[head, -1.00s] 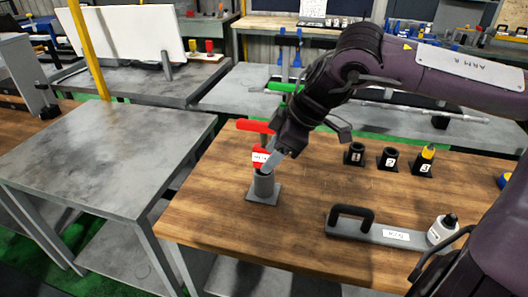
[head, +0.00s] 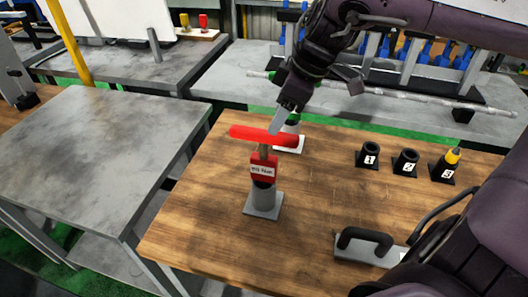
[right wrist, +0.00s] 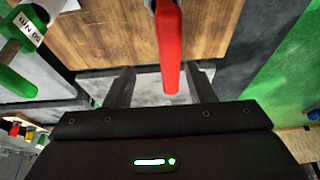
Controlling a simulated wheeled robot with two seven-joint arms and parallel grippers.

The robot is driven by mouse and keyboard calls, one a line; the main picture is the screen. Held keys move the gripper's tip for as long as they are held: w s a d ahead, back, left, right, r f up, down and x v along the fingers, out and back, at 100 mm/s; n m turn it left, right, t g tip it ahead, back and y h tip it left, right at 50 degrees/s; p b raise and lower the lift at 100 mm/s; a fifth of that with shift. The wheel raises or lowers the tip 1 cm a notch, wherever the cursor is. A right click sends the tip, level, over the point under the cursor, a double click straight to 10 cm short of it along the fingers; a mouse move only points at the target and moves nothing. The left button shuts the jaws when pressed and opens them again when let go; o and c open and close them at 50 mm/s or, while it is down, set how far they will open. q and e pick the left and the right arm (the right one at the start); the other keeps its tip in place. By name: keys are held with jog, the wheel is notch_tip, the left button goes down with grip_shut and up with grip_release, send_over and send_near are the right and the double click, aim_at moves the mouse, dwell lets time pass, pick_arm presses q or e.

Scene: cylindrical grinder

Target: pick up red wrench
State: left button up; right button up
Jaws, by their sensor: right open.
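The red wrench (head: 264,137) has a T-shaped red handle and a red block with a white label. It stands upright in a grey holder (head: 263,202) on the wooden table. My right gripper (head: 281,119) is open, just behind and above the red handle in the head view. In the right wrist view the red handle (right wrist: 169,50) reaches between the two spread fingers (right wrist: 163,87); I cannot tell whether they touch it. My left gripper is not in view.
A green wrench (right wrist: 22,30) with a white label shows in the right wrist view. Black numbered holders (head: 404,162) stand right on the wooden table (head: 200,215), near a grey block with a black handle (head: 365,241). A grey table (head: 85,150) is at left.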

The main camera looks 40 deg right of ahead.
aim_at(263, 136)
jog(key=shift+a+f+p, duration=0.35)
jog(key=shift+a+f, duration=0.45)
jog(key=shift+f, duration=0.15)
jog(key=p+x, duration=0.1)
jog(key=x, duration=0.2)
jog(key=shift+w+a+f, duration=0.1)
jog(key=shift+w+a, duration=0.1)
jog(key=shift+w+a+f, duration=0.1)
jog(key=shift+w+f, duration=0.05)
jog(key=shift+f, duration=0.15)
jog(key=shift+a+f, duration=0.1)
jog(key=shift+f, duration=0.05)
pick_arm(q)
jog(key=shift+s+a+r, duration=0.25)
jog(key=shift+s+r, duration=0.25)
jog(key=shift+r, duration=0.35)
pick_arm(e)
jog(key=shift+c, duration=0.3)
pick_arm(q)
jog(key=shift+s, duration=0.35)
pick_arm(e)
grip_shut()
